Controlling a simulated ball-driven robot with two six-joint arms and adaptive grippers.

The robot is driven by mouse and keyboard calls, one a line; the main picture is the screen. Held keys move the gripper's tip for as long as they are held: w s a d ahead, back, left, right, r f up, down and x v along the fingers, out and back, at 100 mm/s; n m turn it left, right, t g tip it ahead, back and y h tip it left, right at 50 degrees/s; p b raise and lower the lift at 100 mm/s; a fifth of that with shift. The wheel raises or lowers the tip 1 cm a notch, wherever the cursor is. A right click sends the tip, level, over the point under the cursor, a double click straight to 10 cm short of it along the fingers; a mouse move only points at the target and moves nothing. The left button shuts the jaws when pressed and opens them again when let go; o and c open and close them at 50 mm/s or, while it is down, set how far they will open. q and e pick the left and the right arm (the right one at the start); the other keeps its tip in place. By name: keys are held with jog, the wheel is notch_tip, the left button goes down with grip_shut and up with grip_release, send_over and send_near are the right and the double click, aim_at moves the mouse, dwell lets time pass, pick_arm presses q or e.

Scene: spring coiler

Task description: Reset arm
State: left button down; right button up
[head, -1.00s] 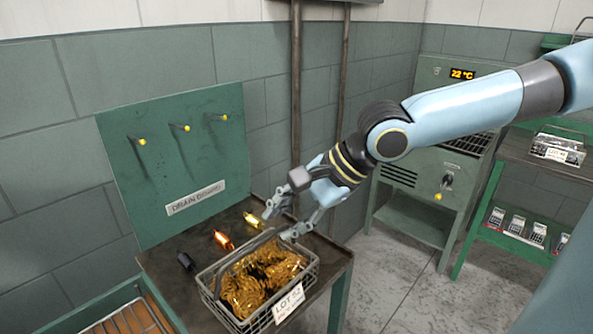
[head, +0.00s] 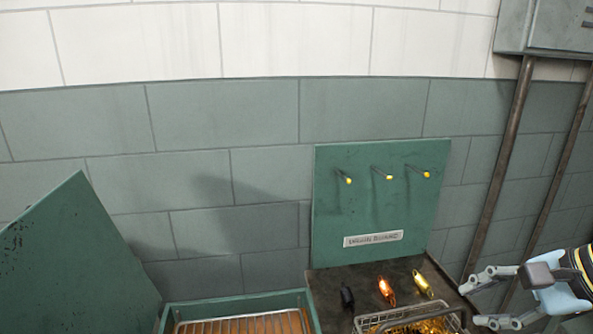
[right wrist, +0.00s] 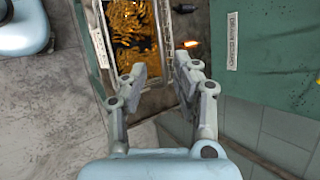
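My right gripper (head: 474,303) is at the lower right edge of the head view, beside the wire basket (head: 460,320). Its two fingers are spread, with nothing between them. In the right wrist view the gripper (right wrist: 160,75) is also open, and the basket (right wrist: 104,70) full of golden coiled springs (right wrist: 132,35) lies beyond the fingertips. In the head view the springs (head: 432,326) show only partly, cut off by the lower edge. My left gripper is not in view.
A green board (head: 375,225) with three yellow-tipped pegs stands behind the dark bench (head: 330,285). Pipes (head: 500,165) run down the wall.

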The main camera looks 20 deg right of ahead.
jog(key=s+a+f+n+g+h, duration=0.3)
jog(key=s+a+n, duration=0.75)
jog(key=n, duration=0.95)
jog(key=s+d+f+g+h+b, duration=0.15)
jog(key=f+b, duration=0.35)
jog(key=f, duration=1.4)
jog(key=s+d+f+g+b, duration=0.15)
jog(key=f+b, duration=0.45)
jog(key=f, duration=1.3)
jog(key=s+f+b, duration=0.4)
jog(key=s+f, duration=0.5)
jog(key=f, duration=0.2)
jog(key=s+d+f+b, duration=0.1)
jog(key=s+f+b, duration=0.2)
jog(key=s+f, duration=0.6)
notch_tip(320, 180, down, 2)
jog(key=shift+d+f+b, duration=0.1)
jog(key=shift+d+b, duration=0.05)
jog(key=shift+b, duration=0.25)
